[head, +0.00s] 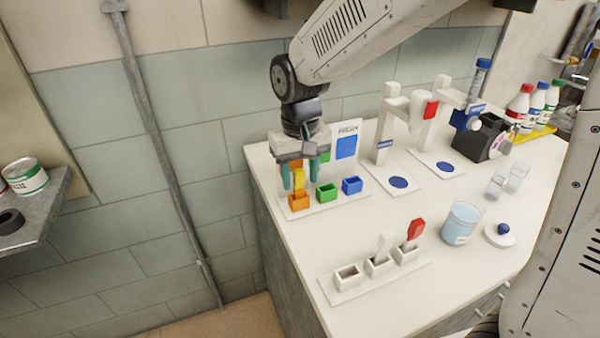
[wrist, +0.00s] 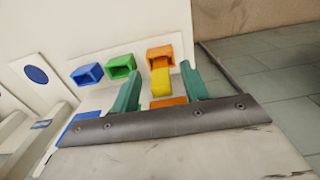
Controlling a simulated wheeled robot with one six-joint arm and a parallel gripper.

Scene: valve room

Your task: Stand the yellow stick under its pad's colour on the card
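The yellow stick (head: 299,183) stands in the orange holder (head: 299,202), at the left end of a white strip; it also shows in the wrist view (wrist: 161,82). My gripper (head: 299,188) points down over it. Its two green fingers are on either side of the stick, with gaps visible in the wrist view (wrist: 161,72), so it is open. The white card (head: 347,129) stands behind, with a blue patch (head: 346,147), a green patch (head: 325,156) and an orange patch partly hidden by my gripper. A green holder (head: 327,193) and a blue holder (head: 352,186) look empty.
A white rack (head: 347,292) in front holds a white stick (head: 383,248) and a red-topped stick (head: 414,231); its left slot is empty. A beaker (head: 461,222) and a blue-knobbed white disc (head: 500,235) stand right. Two white stands with blue discs are behind.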

